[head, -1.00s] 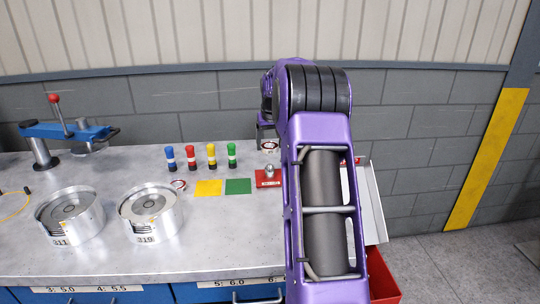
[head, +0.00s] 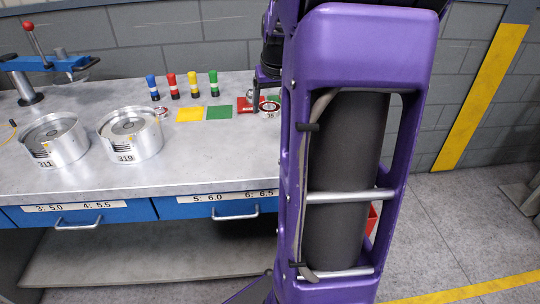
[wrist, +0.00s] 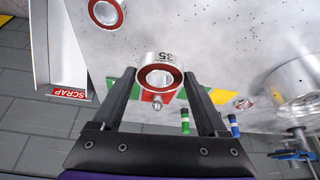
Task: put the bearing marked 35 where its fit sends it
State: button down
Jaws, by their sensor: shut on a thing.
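The bearing marked 35 (wrist: 162,58), a metal ring with a red inner band, is between the two fingers of my gripper (wrist: 160,76) in the wrist view. My gripper is shut on it, a finger at each side. Two metal housings, marked 311 (head: 57,151) and 319 (head: 128,147), stand at the left.
Blue, red, yellow and green capped posts (head: 192,85) stand at the back. A small ring (head: 161,112) lies left of the yellow mat. The wrist view shows another red-banded ring (wrist: 106,13) and a tray marked SCRAP (wrist: 68,93). My arm hides the bench's right end in the head view.

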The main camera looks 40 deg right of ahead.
aim_at(272, 116)
jog(key=f, duration=0.3)
jog(key=s+f+b, duration=0.1)
jog(key=shift+a+f, duration=0.25)
jog(key=shift+f, duration=0.15)
jog(key=shift+f+b, duration=0.55)
jog(key=shift+f, duration=2.25)
jog(key=shift+f, duration=0.2)
grip_release()
